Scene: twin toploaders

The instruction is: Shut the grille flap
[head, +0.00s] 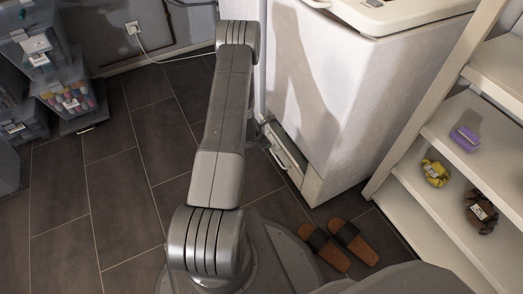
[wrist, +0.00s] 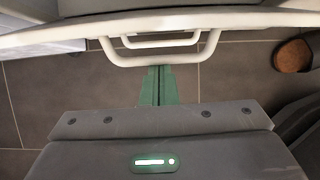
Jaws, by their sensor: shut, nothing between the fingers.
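The white grille flap (head: 287,152) sits low on the front of the white toploader (head: 335,90). It appears tilted outward, with a dark gap behind its upper edge. In the wrist view the flap (wrist: 75,33) is a pale band across the top, with a white bar handle (wrist: 165,60) sticking out. My gripper (wrist: 158,70) has green fingers, shut and empty, with their tips just at the handle's outer bar. I cannot tell whether they touch it. In the head view my arm hides most of the gripper.
Brown sandals (head: 340,245) lie on the dark tiled floor before the toploader. A white shelf (head: 425,190) with small items stands on the right. Clear storage boxes (head: 68,95) are stacked at the left. The floor (head: 110,190) left of my arm is clear.

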